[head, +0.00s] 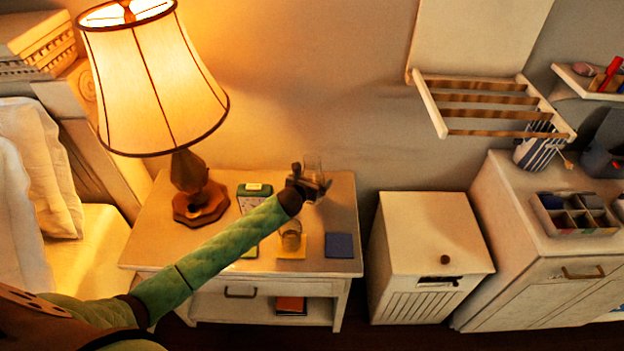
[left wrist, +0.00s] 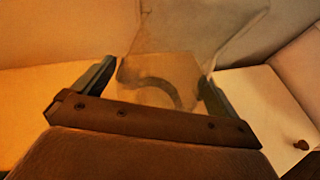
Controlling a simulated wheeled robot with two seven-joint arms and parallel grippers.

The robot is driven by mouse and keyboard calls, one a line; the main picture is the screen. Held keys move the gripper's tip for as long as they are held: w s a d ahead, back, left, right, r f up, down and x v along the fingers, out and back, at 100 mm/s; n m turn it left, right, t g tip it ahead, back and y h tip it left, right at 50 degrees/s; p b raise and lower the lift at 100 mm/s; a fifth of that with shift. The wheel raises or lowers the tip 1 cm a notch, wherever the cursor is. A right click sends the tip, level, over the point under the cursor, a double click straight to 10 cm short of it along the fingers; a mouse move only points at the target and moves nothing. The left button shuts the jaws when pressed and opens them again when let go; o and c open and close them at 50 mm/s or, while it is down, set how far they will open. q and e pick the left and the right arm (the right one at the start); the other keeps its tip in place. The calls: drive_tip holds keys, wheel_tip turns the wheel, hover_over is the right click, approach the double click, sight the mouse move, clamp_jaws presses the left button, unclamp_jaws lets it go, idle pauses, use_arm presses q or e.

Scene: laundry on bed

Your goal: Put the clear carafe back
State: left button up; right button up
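The clear carafe (head: 313,164) is over the back right part of the nightstand, partly hidden by my left gripper (head: 314,186). In the left wrist view the transparent carafe (left wrist: 175,60) stands between the two fingers of my left gripper (left wrist: 160,88), which appear to touch it on both sides. I cannot tell whether its base touches the nightstand (head: 342,215). A yellow coaster (head: 285,252) with a small clear glass (head: 291,235) on it and an empty dark blue coaster (head: 339,245) lie near the front edge. My right gripper is not in view.
A lit lamp (head: 150,85) stands on the nightstand's left. A green-and-white item (head: 247,200) lies beside it, and my left arm crosses over the nightstand. A white hamper (head: 430,235) stands to the right. A wall rack (head: 480,100) hangs above.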

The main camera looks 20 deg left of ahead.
use_arm(q)
drive_tip(key=shift+r, duration=0.1)
drive_tip(key=shift+s+a, duration=0.1)
drive_tip(key=shift+s, duration=0.3)
drive_tip(key=b+v, duration=0.2)
drive_tip(key=v, duration=0.9)
drive_tip(key=shift+r+b, duration=0.25)
drive_tip(key=shift+b, duration=0.15)
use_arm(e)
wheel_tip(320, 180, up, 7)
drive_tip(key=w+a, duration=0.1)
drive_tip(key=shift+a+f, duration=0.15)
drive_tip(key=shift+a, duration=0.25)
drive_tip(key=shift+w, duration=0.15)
use_arm(q)
drive_tip(key=shift+s, duration=0.1)
